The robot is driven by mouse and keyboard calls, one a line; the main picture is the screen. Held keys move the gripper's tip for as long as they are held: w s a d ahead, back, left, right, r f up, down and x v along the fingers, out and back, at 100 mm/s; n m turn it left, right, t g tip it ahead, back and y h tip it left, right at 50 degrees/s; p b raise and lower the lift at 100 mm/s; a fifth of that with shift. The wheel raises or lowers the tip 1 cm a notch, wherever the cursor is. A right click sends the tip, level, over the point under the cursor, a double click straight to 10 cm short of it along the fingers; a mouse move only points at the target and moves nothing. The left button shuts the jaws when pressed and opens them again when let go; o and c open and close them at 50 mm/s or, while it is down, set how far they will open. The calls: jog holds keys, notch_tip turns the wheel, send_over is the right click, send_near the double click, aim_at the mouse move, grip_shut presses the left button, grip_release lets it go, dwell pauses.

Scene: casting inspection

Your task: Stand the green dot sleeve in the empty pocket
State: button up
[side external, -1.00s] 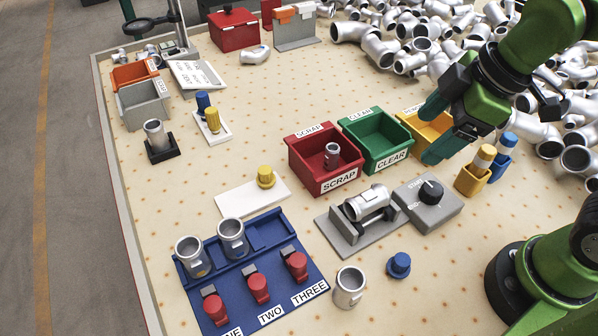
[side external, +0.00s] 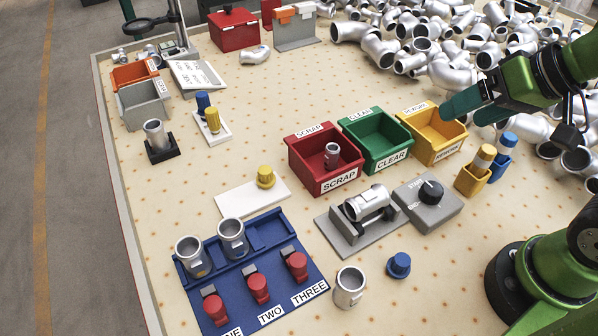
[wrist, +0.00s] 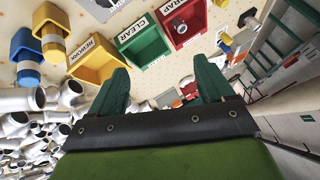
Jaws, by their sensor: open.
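A blue rack (side external: 228,291) labelled ONE, TWO and THREE stands at the front left. One grey metal sleeve (side external: 190,256) stands in its leftmost pocket and another (side external: 232,238) in the middle pocket. The rightmost pocket (side external: 271,229) is empty. A loose sleeve (side external: 349,288) stands upright on the table right of the rack. Another sleeve (side external: 366,203) lies on its side on a grey cradle (side external: 340,238). I cannot make out a green dot on any sleeve. My gripper (side external: 460,114) is open and empty above the yellow bin, away from the sleeves; its fingers also show in the wrist view (wrist: 160,72).
Red SCRAP (side external: 311,178), green CLEAR (side external: 378,152) and yellow REWORK (side external: 433,148) bins stand mid-table; the red one holds a small sleeve (side external: 331,155). A grey dial box (side external: 428,208), a blue knobbed piece (side external: 399,265) and a white plate (side external: 240,199) stand nearby. Pipe castings fill the back right.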

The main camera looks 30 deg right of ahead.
jog(key=a+f+n+g, duration=0.2)
jog(key=a+n, duration=0.2)
jog(key=a, duration=0.2)
jog(key=n+g+h, duration=0.2)
jog(key=n+g, duration=0.3)
jog(key=n, duration=3.1)
send_over(349, 285)
notch_tip(349, 285, down, 3)
jog(key=f, duration=1.1)
jog(key=shift+d+f, duration=0.1)
jog(key=shift+d, duration=0.2)
jog(key=shift+a+f, duration=0.15)
jog(key=shift+f, duration=1.2)
jog(key=shift+a+f, duration=0.15)
jog(key=shift+f, duration=1.15)
jog(key=shift+c, duration=0.5)
